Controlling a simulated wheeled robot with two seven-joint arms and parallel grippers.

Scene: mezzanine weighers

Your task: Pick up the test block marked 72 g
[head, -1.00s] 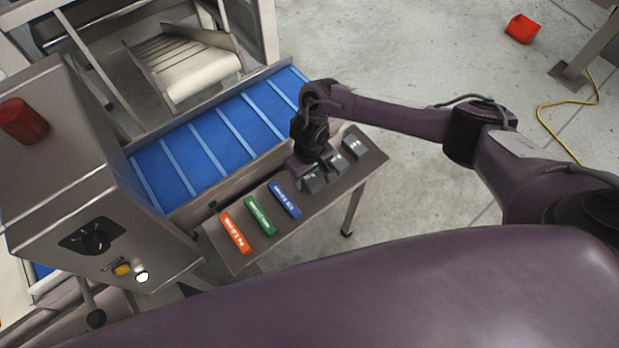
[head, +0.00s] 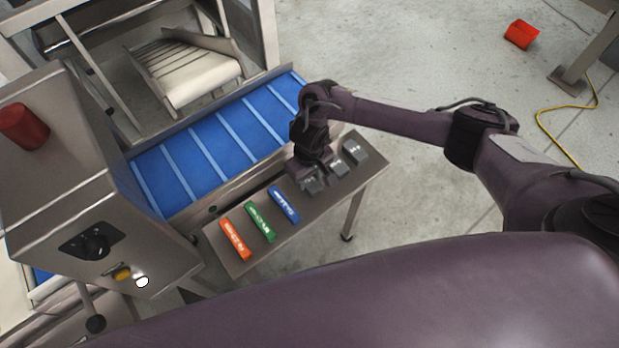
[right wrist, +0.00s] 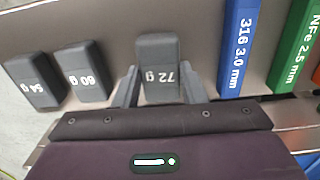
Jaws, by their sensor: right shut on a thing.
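The grey test block marked 72 g (right wrist: 158,50) stands between the two fingers of my right gripper (right wrist: 160,90) in the right wrist view, its label reading upside down. The fingers are shut on its sides. In the head view my right gripper (head: 315,179) is low over the steel shelf (head: 322,206), and the 72 g block (head: 313,187) is partly hidden under it. I cannot tell whether the block touches the shelf. My left gripper is not in view.
Grey blocks marked 60 g (right wrist: 82,72) and 54 g (right wrist: 34,80) stand to the left in the wrist view. Blue (head: 284,203), green (head: 260,222) and orange (head: 235,239) bars lie on the shelf. A blue conveyor (head: 215,140) runs behind it.

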